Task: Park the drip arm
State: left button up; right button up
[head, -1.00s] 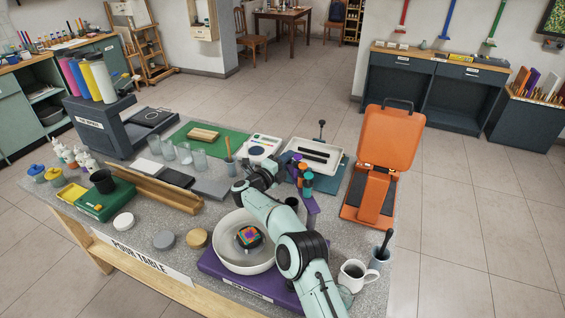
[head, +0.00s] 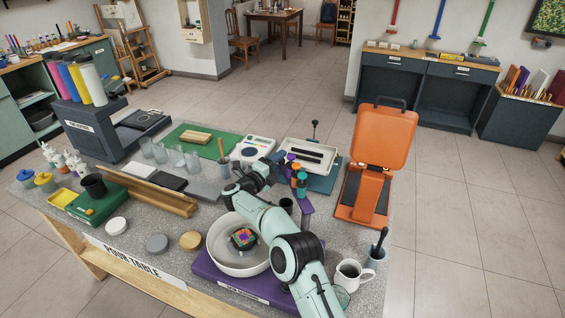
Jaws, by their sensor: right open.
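A purple arm with several coloured cylinders (head: 302,183) stands just right of my right wrist; it looks like the drip arm, though my own arm hides part of it. A white round bowl (head: 216,246) sits on a purple base (head: 226,285) at the table's front. My left gripper is not in view.
An orange press (head: 381,140) stands open at the right. A wooden rail (head: 150,193), clear glasses (head: 176,155) and a white tray (head: 304,153) crowd the left and back.

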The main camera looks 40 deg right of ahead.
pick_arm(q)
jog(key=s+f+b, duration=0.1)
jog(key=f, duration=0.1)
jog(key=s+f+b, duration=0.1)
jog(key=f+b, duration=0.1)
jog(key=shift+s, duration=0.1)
pick_arm(e)
jog(key=v, duration=1.1)
jog(key=shift+s+a, duration=0.2)
jog(key=shift+a, duration=0.05)
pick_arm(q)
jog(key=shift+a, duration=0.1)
pick_arm(e)
jog(key=shift+f, duration=0.1)
